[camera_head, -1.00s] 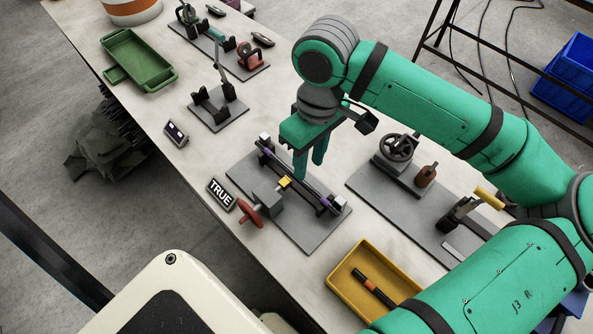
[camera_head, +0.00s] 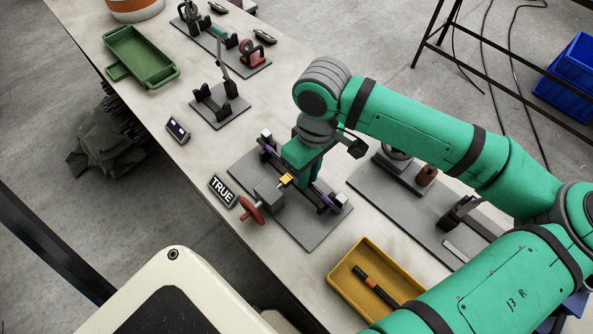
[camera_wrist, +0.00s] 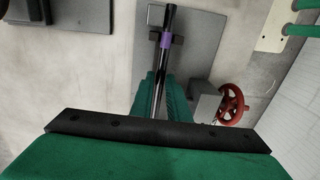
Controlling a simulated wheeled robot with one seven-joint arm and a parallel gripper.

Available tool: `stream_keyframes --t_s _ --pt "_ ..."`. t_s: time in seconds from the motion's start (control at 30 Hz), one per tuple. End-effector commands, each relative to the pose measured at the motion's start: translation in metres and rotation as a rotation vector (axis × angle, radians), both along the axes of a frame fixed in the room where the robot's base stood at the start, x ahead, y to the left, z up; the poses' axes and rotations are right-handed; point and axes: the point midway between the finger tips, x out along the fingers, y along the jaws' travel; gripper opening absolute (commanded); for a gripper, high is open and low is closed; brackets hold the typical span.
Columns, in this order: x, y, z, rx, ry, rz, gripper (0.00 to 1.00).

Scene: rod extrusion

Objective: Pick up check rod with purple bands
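The check rod with purple bands (camera_wrist: 165,41) is a thin dark rod lying across holders on a grey base plate (camera_head: 313,235). One of its banded ends shows in the head view (camera_head: 324,201). My gripper (camera_wrist: 160,92) is lowered over the middle of the rod, one green finger on each side of it. The fingers look open, with the rod running between them. In the head view my gripper (camera_head: 302,178) hides the rod's middle, and the fingertips are partly hidden. Contact between fingers and rod cannot be made out.
A "TRUE" sign (camera_head: 222,190) lies left. A yellow tray (camera_head: 345,290) holds a dark rod with an orange band. A plate with other fixtures (camera_head: 400,205) stands right.

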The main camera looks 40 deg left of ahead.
Motion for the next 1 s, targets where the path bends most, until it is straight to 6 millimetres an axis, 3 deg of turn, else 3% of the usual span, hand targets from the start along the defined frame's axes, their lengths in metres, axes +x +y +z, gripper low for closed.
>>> stream_keyframes --t_s 0.53,1.0 --pt "0.000 0.001 0.005 -0.001 0.000 0.001 0.00" --pt "-0.007 -0.001 0.047 0.002 -0.002 0.011 0.00"
